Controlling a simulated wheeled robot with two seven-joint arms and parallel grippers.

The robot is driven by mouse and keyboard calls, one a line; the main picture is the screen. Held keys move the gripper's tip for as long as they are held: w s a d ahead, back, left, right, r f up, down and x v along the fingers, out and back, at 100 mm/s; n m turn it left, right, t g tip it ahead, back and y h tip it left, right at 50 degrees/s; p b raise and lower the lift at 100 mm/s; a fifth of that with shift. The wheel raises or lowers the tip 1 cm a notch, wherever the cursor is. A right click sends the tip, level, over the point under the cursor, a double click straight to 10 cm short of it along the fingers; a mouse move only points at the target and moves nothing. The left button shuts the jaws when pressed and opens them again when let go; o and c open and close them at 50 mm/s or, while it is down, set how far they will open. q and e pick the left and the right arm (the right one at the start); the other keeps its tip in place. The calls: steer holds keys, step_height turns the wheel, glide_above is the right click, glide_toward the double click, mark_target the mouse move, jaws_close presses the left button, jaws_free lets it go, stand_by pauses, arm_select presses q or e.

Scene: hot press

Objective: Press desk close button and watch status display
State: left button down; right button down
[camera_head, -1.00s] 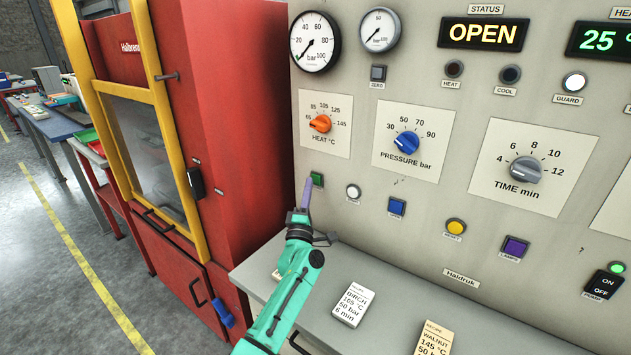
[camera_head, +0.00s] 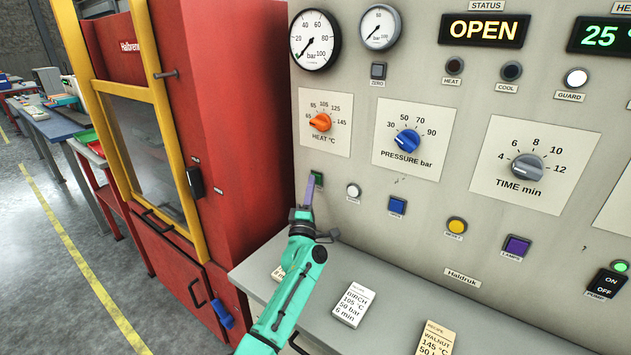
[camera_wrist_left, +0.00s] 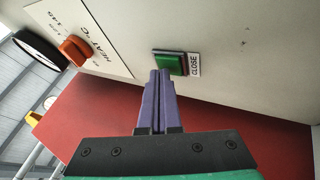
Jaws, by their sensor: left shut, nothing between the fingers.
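The green close button (camera_head: 317,178) is on the grey control panel, below the orange heat knob. In the left wrist view the button (camera_wrist_left: 170,63) sits beside its CLOSE label (camera_wrist_left: 194,64). My left gripper (camera_head: 309,183) is shut and empty, its purple fingertips right at the button. In the left wrist view the fingertips (camera_wrist_left: 160,75) are just below the button; I cannot tell whether they touch it. The status display (camera_head: 483,31) reads OPEN in yellow. My right gripper is not in view.
A red press (camera_head: 190,130) with a yellow-framed door stands left of the panel. A white button (camera_head: 353,190) and a blue button (camera_head: 397,205) are to the right of the close button. Recipe cards lie on the ledge below, including a birch card (camera_head: 353,306).

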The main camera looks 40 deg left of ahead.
arm_select(q)
steer(key=shift+w, duration=0.15)
stand_by(0.5)
steer(key=shift+s+p, duration=0.4)
steer(key=shift+s, duration=0.4)
steer(key=s+p, duration=0.2)
steer(key=s, duration=0.3)
steer(key=shift+d+p, duration=0.1)
steer(key=shift+p, duration=0.25)
steer(key=shift+f, duration=0.1)
